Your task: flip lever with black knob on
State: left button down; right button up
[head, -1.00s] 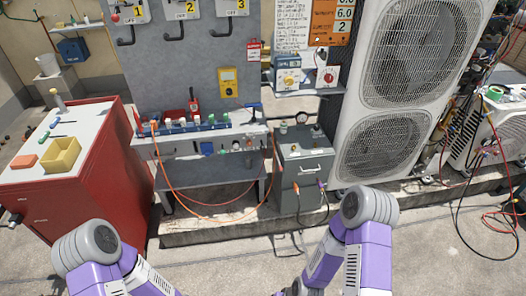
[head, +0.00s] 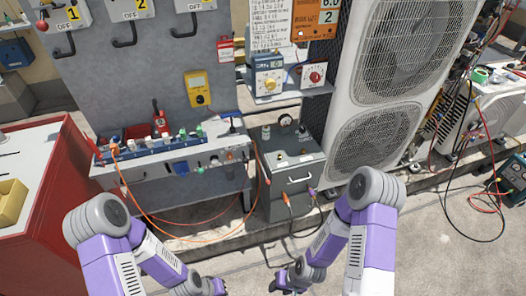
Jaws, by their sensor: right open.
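Three numbered grey switch boxes sit on the grey panel (head: 140,75), each marked OFF. Black hooked handles hang below box 1 (head: 72,16), box 2 (head: 130,8) and box 3 (head: 193,4); box 1 has a red ball at its left side. A row of small levers with coloured ends stands on the bench strip (head: 160,143). I cannot tell which lever has the black knob. My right gripper (head: 289,283) is open and empty, low in front of the grey cabinet, well apart from the panel. My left gripper (head: 218,289) is at the bottom edge, partly cut off, its jaws unclear.
A grey cabinet (head: 276,193) with a gauge and cables stands right of the bench. A red cabinet (head: 62,190) with a yellow bin is at left. A large condenser (head: 345,112) stands at right. Orange cables hang before the bench.

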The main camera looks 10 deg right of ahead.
aim_at(245, 160)
jog(key=z, duration=0.55)
jog(key=i, duration=1.05)
jog(key=z, duration=0.15)
